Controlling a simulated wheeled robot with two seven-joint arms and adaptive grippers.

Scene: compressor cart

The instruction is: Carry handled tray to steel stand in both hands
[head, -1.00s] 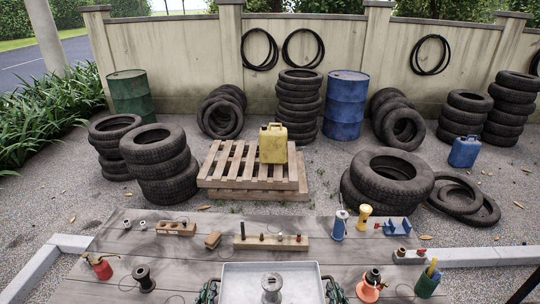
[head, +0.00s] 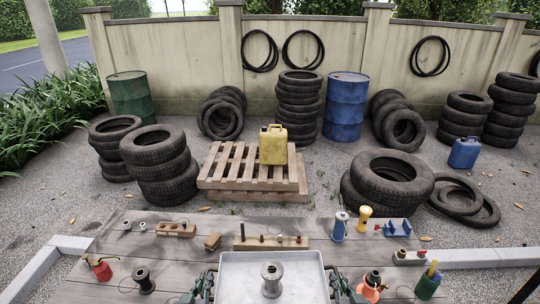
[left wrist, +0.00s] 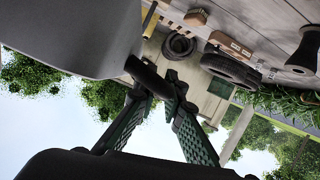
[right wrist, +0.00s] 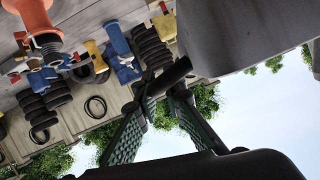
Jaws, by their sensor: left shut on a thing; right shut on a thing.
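My left gripper (head: 206,286) is at the tray's left side. In the left wrist view its green fingers (left wrist: 160,92) are shut on a dark handle bar (left wrist: 148,74). My right gripper (head: 340,286) is at the right side. In the right wrist view its fingers (right wrist: 164,92) are shut on the other dark handle bar (right wrist: 170,76). The tray's near edge is cut off. I cannot make out the steel stand.
A wooden bench (head: 190,262) lies under the tray. On it are a red can (head: 103,270), a dark spool (head: 144,281), a wooden block with fittings (head: 270,243), a blue bottle (head: 339,226), an orange-red thing (head: 371,289) close to my right gripper, and a green cup (head: 428,286).

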